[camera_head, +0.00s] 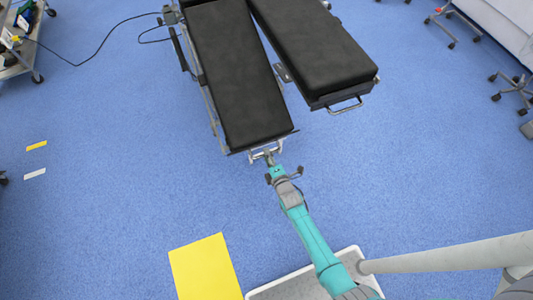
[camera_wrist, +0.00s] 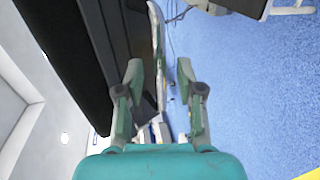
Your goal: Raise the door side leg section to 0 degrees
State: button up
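The operating table ends in two black-padded leg sections. In the head view, the left section (camera_head: 235,75) slopes downward towards me, and the right section (camera_head: 318,50) looks higher and flatter. The frames do not say which one is on the door side. A metal end handle (camera_head: 258,154) sticks out of the left section. My gripper (camera_head: 269,158) is right at this handle. In the wrist view, my gripper (camera_wrist: 161,72) has its two fingers well apart. The pale handle bar (camera_wrist: 157,55) runs between or just beyond them, with no finger clearly touching it.
The right section has its own end handle (camera_head: 346,106). A yellow floor sheet (camera_head: 205,268) lies at the bottom. A trolley (camera_head: 22,60) stands at the upper left, with a cable leading to the table. Wheeled furniture (camera_head: 512,92) is at the right. The blue floor around is open.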

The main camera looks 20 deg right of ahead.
jog(key=shift+x, duration=0.75)
grip_shut()
jog(key=shift+r, duration=0.1)
jog(key=s+r+g, duration=0.1)
jog(key=s+r, duration=0.2)
jog(key=r, duration=0.9)
jog(key=s+r+g, duration=0.1)
jog(key=s+r, duration=0.2)
jog(key=r, duration=1)
jog(key=shift+g, duration=0.4)
grip_release()
jog(key=shift+f, duration=0.1)
